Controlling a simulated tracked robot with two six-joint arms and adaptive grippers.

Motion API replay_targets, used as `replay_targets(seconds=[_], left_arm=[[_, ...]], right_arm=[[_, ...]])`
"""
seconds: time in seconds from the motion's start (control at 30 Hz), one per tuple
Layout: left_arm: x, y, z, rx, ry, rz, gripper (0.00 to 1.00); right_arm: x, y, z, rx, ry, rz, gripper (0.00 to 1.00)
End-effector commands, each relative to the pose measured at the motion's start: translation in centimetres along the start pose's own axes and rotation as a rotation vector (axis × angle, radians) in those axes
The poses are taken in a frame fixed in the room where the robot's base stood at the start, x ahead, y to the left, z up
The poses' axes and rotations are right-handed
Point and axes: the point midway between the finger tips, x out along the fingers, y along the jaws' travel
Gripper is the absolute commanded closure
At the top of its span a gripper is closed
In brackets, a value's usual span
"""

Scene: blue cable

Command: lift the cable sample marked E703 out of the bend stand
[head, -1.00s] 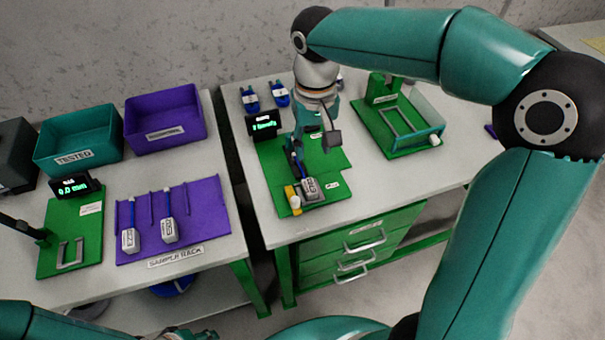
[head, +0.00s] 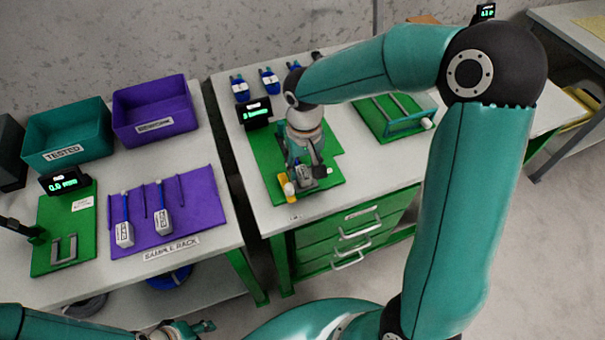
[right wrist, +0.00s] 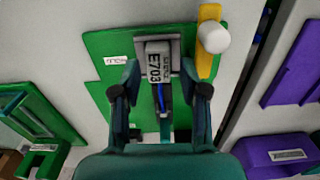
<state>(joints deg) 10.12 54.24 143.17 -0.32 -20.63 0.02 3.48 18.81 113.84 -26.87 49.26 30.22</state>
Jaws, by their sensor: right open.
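The cable sample marked E703 (right wrist: 153,68) has a grey plug end and a blue cable, and sits in a grey holder on the green bend stand (right wrist: 100,45). In the head view the stand (head: 265,150) is on the middle table, and my right gripper largely hides the sample. My right gripper (right wrist: 160,97) is open, one finger on each side of the sample, with gaps visible to both sides. It also shows in the head view (head: 304,176), over the stand's front part. My left gripper (head: 190,329) is at the bottom edge, partly cut off; its jaws are unclear.
A yellow lever with a white knob (right wrist: 212,38) stands close beside the holder. A small display (head: 257,111) is at the stand's back left. Another green fixture (head: 390,115) is to the right. A purple sample rack (head: 200,205) with two samples is on the left table.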

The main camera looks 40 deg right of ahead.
Motion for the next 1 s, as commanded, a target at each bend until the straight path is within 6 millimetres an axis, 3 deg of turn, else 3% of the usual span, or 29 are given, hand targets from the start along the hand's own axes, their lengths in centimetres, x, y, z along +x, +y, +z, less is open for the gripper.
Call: replay_targets(seconds=[0.23,0.53,0.8,1.0], left_arm=[[-0.3,0.1,0.0,0.000,0.000,0.000,0.60],[-0.3,0.1,0.0,0.000,0.000,0.000,0.60],[-0.3,0.1,0.0,0.000,0.000,0.000,0.60],[-0.3,0.1,0.0,0.000,0.000,0.000,0.60]], right_arm=[[3.4,0.3,0.0,0.001,-0.005,0.000,0.56],[4.0,0.2,0.0,0.001,-0.002,-0.001,0.56],[4.0,0.2,0.0,0.001,-0.001,-0.001,1.00],[3.9,0.2,-0.1,0.001,-0.001,-0.001,1.00]])
